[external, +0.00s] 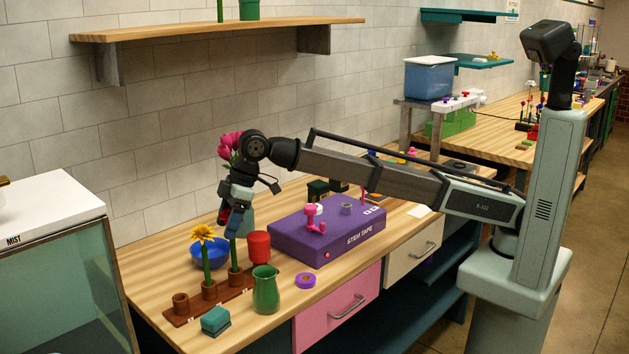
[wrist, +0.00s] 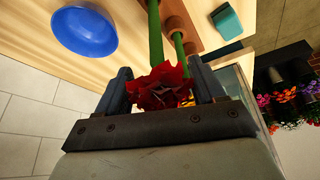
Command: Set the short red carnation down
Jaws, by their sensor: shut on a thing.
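My gripper (external: 233,226) points down over the right end of the brown rack (external: 191,308). In the wrist view its fingers (wrist: 160,70) are closed in around the short red carnation (wrist: 165,88), just below its bloom. The red bloom (external: 223,216) is mostly hidden by the gripper in the external view. Its green stem (external: 233,252) runs down, upright, to the rack's right cup; I cannot tell how deep it sits. The left cup (external: 181,301) looks empty.
A blue bowl (external: 207,254) and a red cup (external: 259,246) stand behind the rack. A green jug (external: 265,289), purple tape roll (external: 305,281) and teal block (external: 215,319) are close in front. The purple stem-tape box (external: 330,228) is to the right.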

